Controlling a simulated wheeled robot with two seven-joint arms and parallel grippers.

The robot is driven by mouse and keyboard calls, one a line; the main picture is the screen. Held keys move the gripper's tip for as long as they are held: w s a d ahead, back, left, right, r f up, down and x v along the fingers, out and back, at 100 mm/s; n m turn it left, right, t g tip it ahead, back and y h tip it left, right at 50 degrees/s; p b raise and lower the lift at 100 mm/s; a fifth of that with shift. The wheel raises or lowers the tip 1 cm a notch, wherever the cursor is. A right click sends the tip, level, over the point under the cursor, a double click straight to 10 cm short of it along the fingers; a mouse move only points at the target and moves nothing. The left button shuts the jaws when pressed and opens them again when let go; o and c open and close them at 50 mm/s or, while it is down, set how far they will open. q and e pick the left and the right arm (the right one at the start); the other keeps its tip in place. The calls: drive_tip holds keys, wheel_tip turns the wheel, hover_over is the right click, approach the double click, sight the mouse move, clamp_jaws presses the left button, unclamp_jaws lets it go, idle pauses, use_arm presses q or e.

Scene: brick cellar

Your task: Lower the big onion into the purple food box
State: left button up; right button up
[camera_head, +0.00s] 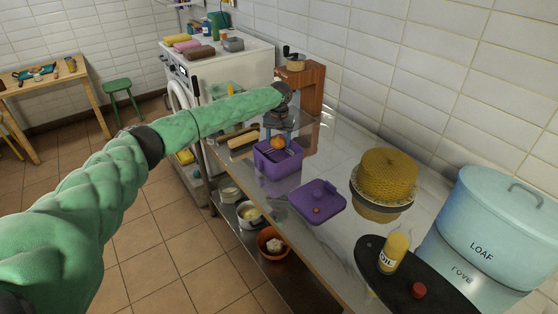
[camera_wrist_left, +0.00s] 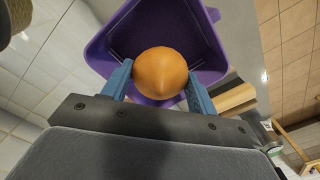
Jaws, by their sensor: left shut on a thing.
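The orange-brown big onion (camera_wrist_left: 160,73) is between the two blue fingers of my left gripper (camera_wrist_left: 160,85), which is shut on it. In the head view the onion (camera_head: 278,142) shows just below my left gripper (camera_head: 279,130). The open purple food box (camera_head: 277,158) stands on the metal counter under the onion. In the wrist view the box (camera_wrist_left: 205,48) lies behind the onion, and its inside looks empty where it shows. I cannot tell whether the onion is below the rim. The purple lid (camera_head: 317,202) lies on the counter in front of the box. My right gripper is not in view.
A yellow woven basket (camera_head: 387,174), a dark board (camera_head: 402,284) with an oil bottle (camera_head: 393,252), and a pale blue loaf bin (camera_head: 487,225) stand along the counter. A wooden stand (camera_head: 310,88) is behind the box. Bare counter (camera_head: 332,165) lies right of the box.

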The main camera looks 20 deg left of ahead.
sight(278, 158)
use_arm(q)
drive_tip(key=shift+f+b, duration=0.35)
drive_tip(key=shift+f, duration=2)
drive_tip(key=shift+f+b, duration=0.55)
drive_tip(key=shift+f, duration=2)
idle(1.1)
drive_tip(key=o, duration=1.1)
